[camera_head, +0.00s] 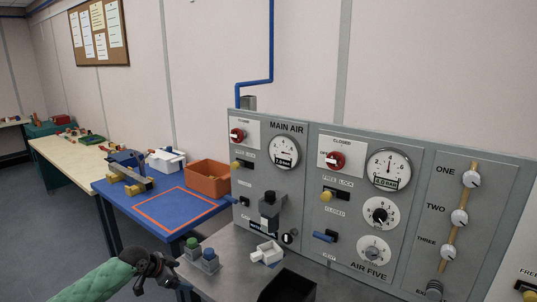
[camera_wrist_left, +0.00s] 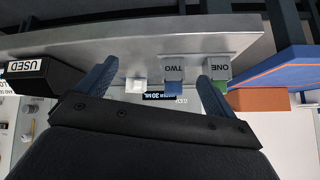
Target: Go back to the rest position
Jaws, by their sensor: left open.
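My left gripper (camera_head: 160,266) is at the lower left of the head view, at the end of my green-sleeved arm, in front of the grey bench's near-left edge. In the left wrist view its two blue-grey fingers (camera_wrist_left: 155,88) are spread apart with nothing held between them. The grey bench (camera_wrist_left: 130,45) shows beyond the fingers, upside down. The block marked ONE (camera_wrist_left: 220,68) and the block marked TWO (camera_wrist_left: 173,72) stand on it, apart from the fingers. In the head view they are the green-topped block (camera_head: 192,247) and the blue-topped block (camera_head: 209,261). My right gripper is out of view.
A grey panel (camera_head: 313,210) with gauges and knobs rises behind the bench. A white holder (camera_head: 267,253) and a black bin (camera_head: 287,288) stand on the bench. A blue table (camera_head: 166,211) at left carries an orange bin (camera_head: 207,178). The floor (camera_head: 62,250) at left looks clear.

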